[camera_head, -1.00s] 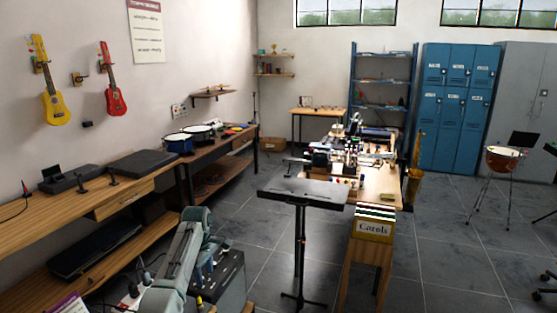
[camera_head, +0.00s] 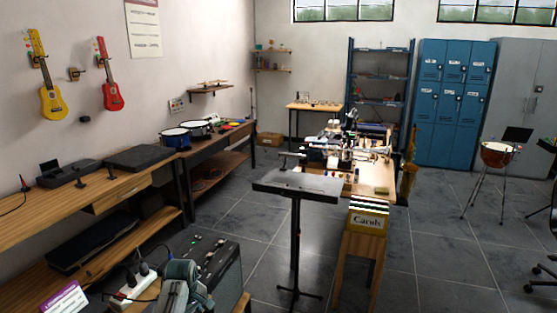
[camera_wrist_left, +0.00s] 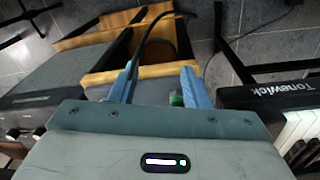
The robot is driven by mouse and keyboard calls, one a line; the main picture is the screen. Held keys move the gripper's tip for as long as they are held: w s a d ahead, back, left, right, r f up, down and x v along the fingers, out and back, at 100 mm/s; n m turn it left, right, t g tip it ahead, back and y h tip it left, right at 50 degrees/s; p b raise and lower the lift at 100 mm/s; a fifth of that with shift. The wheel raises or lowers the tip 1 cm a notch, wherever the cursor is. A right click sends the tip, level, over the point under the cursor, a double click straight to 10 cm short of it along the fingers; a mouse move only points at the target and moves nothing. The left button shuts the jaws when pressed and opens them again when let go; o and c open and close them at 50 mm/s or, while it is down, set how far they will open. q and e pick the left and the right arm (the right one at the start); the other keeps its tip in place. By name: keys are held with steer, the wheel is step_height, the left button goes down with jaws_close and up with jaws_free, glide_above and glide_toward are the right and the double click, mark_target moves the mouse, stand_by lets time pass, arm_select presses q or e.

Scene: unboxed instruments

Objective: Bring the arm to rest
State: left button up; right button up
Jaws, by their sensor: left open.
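My left arm (camera_head: 183,288) shows only at the bottom edge of the head view, in front of a dark amplifier (camera_head: 220,265). Its gripper cannot be made out clearly there. In the left wrist view my left gripper (camera_wrist_left: 160,85) has its two blue fingers spread apart. No held object shows between them. A small green-topped item (camera_wrist_left: 176,98) shows near the right finger; I cannot tell how far beyond it is. My right gripper is in neither view.
A white power strip (camera_head: 132,287) with plugs lies left of my arm. A music stand (camera_head: 298,186) stands ahead, before a cluttered workbench (camera_head: 378,178). In the wrist view a Tonewick keyboard (camera_wrist_left: 270,94) lies right and a black cable (camera_wrist_left: 142,45) loops ahead.

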arm_select(q)
steer(key=s+a+f+m+t, duration=0.1)
steer(key=s+f+m, duration=0.2)
steer(key=s, duration=0.8)
steer(key=s+a+f+m, duration=0.1)
steer(key=s+f+m, duration=0.2)
steer(key=s, duration=0.8)
steer(key=s+r+m+t, duration=0.1)
steer(key=s+r+m, duration=0.25)
steer(key=s, duration=0.65)
steer(key=s+r+m+t, duration=0.15)
steer(key=s+r, duration=0.35)
steer(key=s, duration=0.5)
step_height(320, 180, down, 29)
steer(key=a+g, duration=0.2)
steer(key=s+a+f+g, duration=0.1)
steer(key=s+f, duration=1.7)
steer(key=f, duration=0.2)
steer(key=shift+s+a+f+y+b, duration=0.25)
steer(key=shift+s+f+y+b, duration=0.05)
steer(key=shift+s+f, duration=0.1)
steer(key=shift+c, duration=0.6)
steer(key=shift+s, duration=0.15)
